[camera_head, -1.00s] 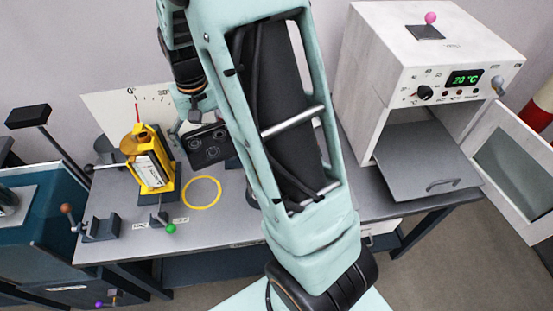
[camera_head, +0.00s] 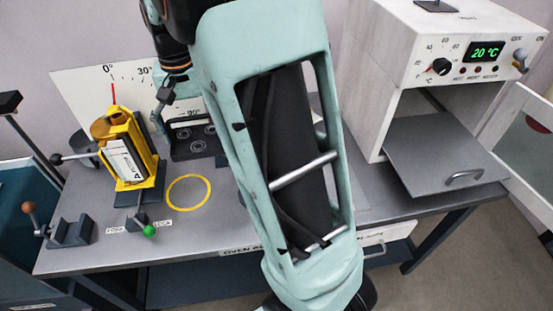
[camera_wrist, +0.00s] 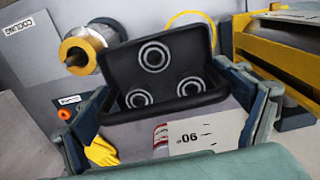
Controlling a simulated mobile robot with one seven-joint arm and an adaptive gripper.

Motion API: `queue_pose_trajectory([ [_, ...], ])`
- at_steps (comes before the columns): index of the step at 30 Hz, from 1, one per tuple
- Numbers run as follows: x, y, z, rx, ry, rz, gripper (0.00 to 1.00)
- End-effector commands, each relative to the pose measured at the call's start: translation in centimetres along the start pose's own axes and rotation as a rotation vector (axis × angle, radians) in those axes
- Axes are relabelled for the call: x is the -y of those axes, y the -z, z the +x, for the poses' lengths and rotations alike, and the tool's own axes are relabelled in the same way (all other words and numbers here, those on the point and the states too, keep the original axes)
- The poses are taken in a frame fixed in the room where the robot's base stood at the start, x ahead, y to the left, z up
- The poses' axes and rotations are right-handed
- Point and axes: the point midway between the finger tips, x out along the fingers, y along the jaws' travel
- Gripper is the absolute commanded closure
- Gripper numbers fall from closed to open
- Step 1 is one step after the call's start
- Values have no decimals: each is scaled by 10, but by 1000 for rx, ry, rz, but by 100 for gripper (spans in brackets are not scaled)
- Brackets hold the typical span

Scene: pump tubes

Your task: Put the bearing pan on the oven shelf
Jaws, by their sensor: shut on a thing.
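The bearing pan (camera_head: 190,139) is a dark rectangular tray with several grey rings inside. It is behind my arm in the head view, its ringed inside facing the camera. In the wrist view the pan (camera_wrist: 190,60) lies between the two fingers of my gripper (camera_wrist: 172,98), which is shut on it. The gripper's fingers are mostly hidden in the head view. The oven shelf (camera_head: 430,155) is a bare grey plate with a front handle, sticking out of the open white oven (camera_head: 400,50) at right. The pan is well left of the shelf.
A yellow tilting stand (camera_head: 130,155) and a yellow ring mark (camera_head: 188,192) are on the grey bench (camera_head: 90,262). An angle-scale board (camera_head: 75,90) stands behind. The oven door (camera_head: 525,140) hangs open at right. My arm hides the bench's middle.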

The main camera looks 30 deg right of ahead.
Motion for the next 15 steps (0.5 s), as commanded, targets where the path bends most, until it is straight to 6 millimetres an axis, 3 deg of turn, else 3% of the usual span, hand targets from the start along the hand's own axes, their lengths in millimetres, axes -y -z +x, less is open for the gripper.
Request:
queue_pose_trajectory([
  [11,0,1,4,-1,3,31,41],
  [15,0,0,24,2,0,31,41],
])
